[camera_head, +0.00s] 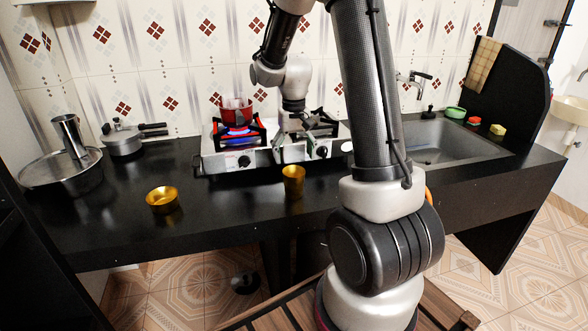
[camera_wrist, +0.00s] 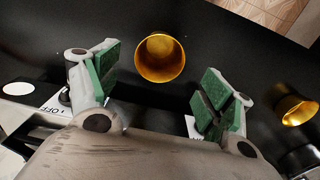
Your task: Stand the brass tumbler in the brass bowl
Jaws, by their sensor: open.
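The brass tumbler (camera_head: 293,181) stands upright on the black counter, in front of the stove. In the wrist view the tumbler (camera_wrist: 160,58) shows from above, its open mouth facing the camera, beyond the fingertips and roughly midway between them. The brass bowl (camera_head: 163,199) sits on the counter to the left of the tumbler, apart from it and near the front edge. In the wrist view the bowl (camera_wrist: 294,109) is at the right edge. My gripper (camera_wrist: 158,88) is open and empty, with green pads on its fingers. In the head view it hangs above and behind the tumbler.
A gas stove (camera_head: 262,155) stands behind the tumbler, with a red pot (camera_head: 236,108) over a lit burner at its left. A pressure cooker (camera_head: 123,138) and a large lidded pan (camera_head: 62,170) stand at the left. A sink (camera_head: 440,140) is at the right. The counter between bowl and tumbler is clear.

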